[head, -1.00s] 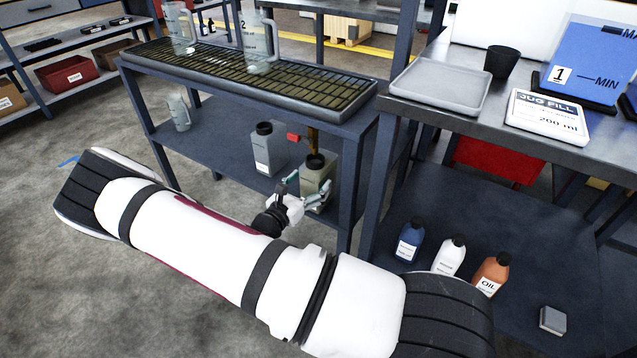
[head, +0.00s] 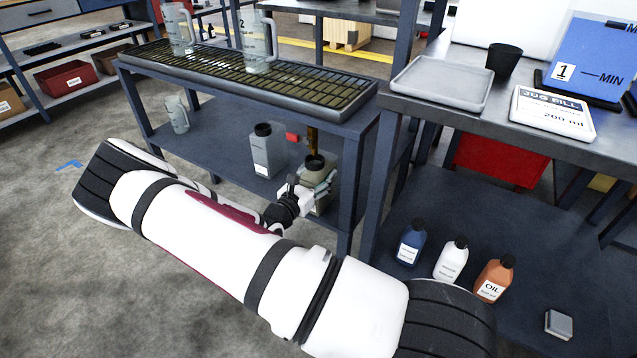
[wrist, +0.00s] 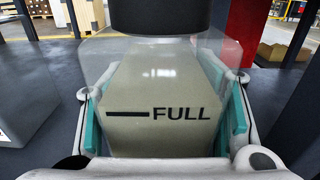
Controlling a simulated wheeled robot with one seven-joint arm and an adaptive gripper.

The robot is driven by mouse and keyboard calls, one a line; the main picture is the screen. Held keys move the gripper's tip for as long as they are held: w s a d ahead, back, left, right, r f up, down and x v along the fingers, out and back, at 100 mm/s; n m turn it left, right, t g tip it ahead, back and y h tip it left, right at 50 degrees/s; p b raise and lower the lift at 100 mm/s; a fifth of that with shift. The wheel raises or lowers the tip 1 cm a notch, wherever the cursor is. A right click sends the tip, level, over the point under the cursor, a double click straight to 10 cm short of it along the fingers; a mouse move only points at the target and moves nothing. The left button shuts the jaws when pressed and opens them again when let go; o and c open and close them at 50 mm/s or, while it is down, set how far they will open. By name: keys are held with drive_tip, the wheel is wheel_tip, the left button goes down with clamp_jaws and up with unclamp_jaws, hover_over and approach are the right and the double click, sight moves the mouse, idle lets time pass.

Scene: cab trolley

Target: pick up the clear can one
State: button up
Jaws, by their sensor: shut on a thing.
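A clear can (head: 316,168) with a black cap and tan contents stands upright on the lower shelf of the trolley, near its right end. In the wrist view the can (wrist: 160,75) fills the middle, with a FULL mark on its face. My gripper (head: 313,198) is at the can's near side in the head view. In the wrist view its teal-padded fingers (wrist: 163,112) are shut on the can, one on each side. The can's lower part is hidden behind my gripper. No numeral shows on it.
A grey can (head: 265,152) with a black cap stands just left on the same shelf (head: 215,140). A clear jug (head: 177,114) is farther left. The trolley's grated top (head: 240,75) is close above. Blue, white and orange bottles stand at the lower right.

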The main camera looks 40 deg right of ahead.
drive_tip(key=shift+r, duration=0.15)
drive_tip(key=p+v, duration=0.5)
drive_tip(key=v, duration=1.3)
drive_tip(key=shift+r, duration=0.35)
drive_tip(key=shift+r+p, duration=0.15)
drive_tip(key=shift+p, duration=0.25)
drive_tip(key=shift+a, duration=0.15)
drive_tip(key=shift+b+v, duration=0.3)
drive_tip(key=shift+v, duration=7.05)
drive_tip(key=shift+r, duration=0.1)
